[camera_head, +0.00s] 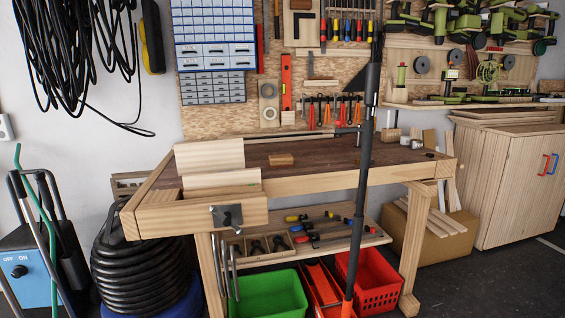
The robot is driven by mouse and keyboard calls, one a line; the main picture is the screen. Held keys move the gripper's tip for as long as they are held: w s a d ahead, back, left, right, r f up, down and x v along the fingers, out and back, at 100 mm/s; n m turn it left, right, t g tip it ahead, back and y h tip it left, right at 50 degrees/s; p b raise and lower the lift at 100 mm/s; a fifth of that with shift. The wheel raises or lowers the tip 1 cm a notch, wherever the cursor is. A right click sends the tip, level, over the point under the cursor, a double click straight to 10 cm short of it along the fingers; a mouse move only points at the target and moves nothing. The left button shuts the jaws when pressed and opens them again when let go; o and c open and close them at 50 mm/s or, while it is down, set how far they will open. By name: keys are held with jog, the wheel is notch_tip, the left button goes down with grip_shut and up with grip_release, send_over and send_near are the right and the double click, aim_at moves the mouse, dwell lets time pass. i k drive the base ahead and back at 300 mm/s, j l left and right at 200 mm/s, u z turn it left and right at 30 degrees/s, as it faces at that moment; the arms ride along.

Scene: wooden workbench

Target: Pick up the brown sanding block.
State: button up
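A small brown block (281,160), which looks like the sanding block, lies flat on the dark top of the wooden workbench (333,180). It sits left of the middle of the bench, just right of some pale boards, and looks apart from them. Nothing covers it. My gripper is not in view.
Pale boards (208,155) lie at the bench's left end, above a vise (227,216). A tall dark pole (366,150) stands in front of the bench, right of the block. A green crate (268,294) and a red basket (372,284) sit below. Bench top right of the block is mostly clear.

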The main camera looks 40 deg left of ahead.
aim_at(279, 160)
jog(key=i+j+u, duration=0.3)
jog(key=i, duration=0.3)
jog(key=i+j+u, duration=0.35)
jog(key=i, duration=0.25)
jog(key=i+u, duration=0.3)
jog(key=i, duration=0.3)
